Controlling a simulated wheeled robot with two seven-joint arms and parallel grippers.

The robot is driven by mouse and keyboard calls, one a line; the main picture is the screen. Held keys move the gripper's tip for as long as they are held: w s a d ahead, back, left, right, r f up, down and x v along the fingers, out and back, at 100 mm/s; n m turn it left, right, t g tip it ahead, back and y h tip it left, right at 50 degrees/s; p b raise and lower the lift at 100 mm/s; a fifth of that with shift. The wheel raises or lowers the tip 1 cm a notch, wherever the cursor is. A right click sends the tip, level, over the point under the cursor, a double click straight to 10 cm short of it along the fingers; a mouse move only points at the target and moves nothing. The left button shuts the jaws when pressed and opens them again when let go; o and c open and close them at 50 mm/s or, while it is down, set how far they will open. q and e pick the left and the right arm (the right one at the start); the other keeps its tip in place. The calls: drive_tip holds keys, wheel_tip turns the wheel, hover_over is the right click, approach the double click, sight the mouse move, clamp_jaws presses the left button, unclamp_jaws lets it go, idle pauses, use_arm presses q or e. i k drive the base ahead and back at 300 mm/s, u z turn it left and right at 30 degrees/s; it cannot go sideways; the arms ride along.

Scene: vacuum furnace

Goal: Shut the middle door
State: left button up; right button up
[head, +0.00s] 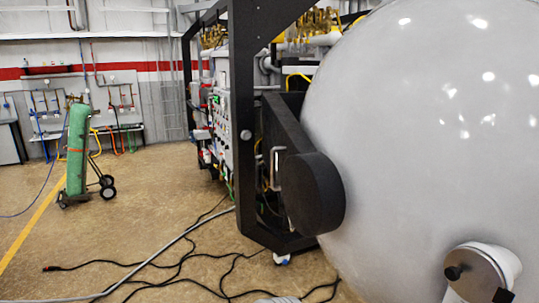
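A large, glossy, light grey dome (410,130) fills the right side of the head view; it looks like the furnace door. Its right and lower parts run out of the picture. A thick black disc (312,192) sits at its left edge, beside a black frame (243,120). A silver handle-like bar (276,168) shows just left of the disc. A short white cylinder with a grey face and dark knob (480,272) stands out at the dome's lower right. I cannot tell how far open the door is. Neither of my grippers can be made out.
Black and grey cables (170,262) lie across the tan floor (130,225). A green gas cylinder (77,150) stands on a wheeled cart at the left. A control panel (218,130) is behind the frame. The floor between cart and frame is mostly clear.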

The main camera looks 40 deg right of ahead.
sight(413, 140)
drive_tip(key=z, duration=0.9)
drive_tip(key=i, duration=1.1)
drive_tip(key=z, duration=0.55)
drive_tip(key=k, duration=0.5)
drive_tip(key=u, duration=1.7)
drive_tip(key=i, duration=0.7)
drive_tip(key=z, duration=2.8)
